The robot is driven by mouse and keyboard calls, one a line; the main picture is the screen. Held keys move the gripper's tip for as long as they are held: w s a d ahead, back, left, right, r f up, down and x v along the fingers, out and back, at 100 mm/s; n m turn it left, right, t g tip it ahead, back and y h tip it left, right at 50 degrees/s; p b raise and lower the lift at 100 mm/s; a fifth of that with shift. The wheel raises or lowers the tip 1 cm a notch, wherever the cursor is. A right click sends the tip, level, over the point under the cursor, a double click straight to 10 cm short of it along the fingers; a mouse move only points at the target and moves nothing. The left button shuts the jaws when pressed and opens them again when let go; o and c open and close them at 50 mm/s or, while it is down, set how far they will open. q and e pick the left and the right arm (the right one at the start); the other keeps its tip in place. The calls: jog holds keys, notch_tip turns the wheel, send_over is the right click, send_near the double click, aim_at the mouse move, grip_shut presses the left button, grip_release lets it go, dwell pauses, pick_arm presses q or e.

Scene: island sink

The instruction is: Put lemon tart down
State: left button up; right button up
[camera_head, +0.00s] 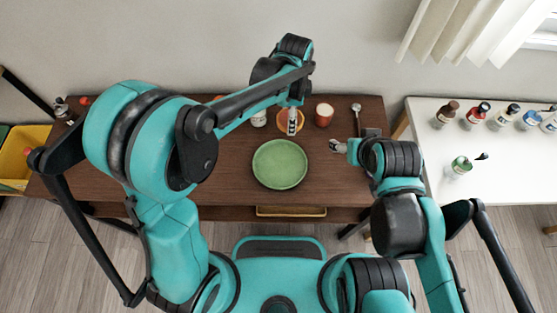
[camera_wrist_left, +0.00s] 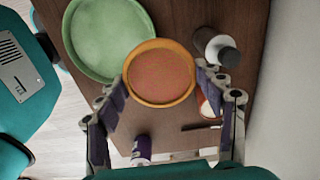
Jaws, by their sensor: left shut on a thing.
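The lemon tart, a round orange disc with a raised rim, shows in the left wrist view (camera_wrist_left: 160,75) between the fingers of my left gripper (camera_wrist_left: 163,82). In the head view my left gripper (camera_head: 292,122) points down at the table's back part, with the tart (camera_head: 284,131) partly hidden behind it. The gripper is shut on the tart; its height above the table is unclear. A green plate (camera_head: 280,165) lies in front of it, empty, and also shows in the wrist view (camera_wrist_left: 100,38). My right gripper (camera_head: 338,146) is right of the plate, its fingers too small to read.
A red cup (camera_head: 324,115) stands right of the left gripper and a pale container (camera_head: 259,118) left of it. A grey-topped bottle (camera_wrist_left: 215,46) and a purple can (camera_wrist_left: 141,149) show in the wrist view. Bottles stand on the white table (camera_head: 425,135). The brown tabletop (camera_head: 235,180) is clear left of the plate.

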pick_arm(q)
jog(key=s+d+m, duration=0.1)
jog(key=d+m, duration=0.3)
jog(key=d, duration=0.1)
jog(key=b, duration=0.4)
send_over(281, 166)
jog(key=shift+m, duration=0.4)
notch_tip(281, 166, down, 7)
jog(key=shift+w, duration=0.1)
jog(key=shift+f+b, duration=1.05)
jog(key=shift+f, duration=0.95)
jog(key=shift+a+f, duration=0.1)
jog(key=o, duration=1.2)
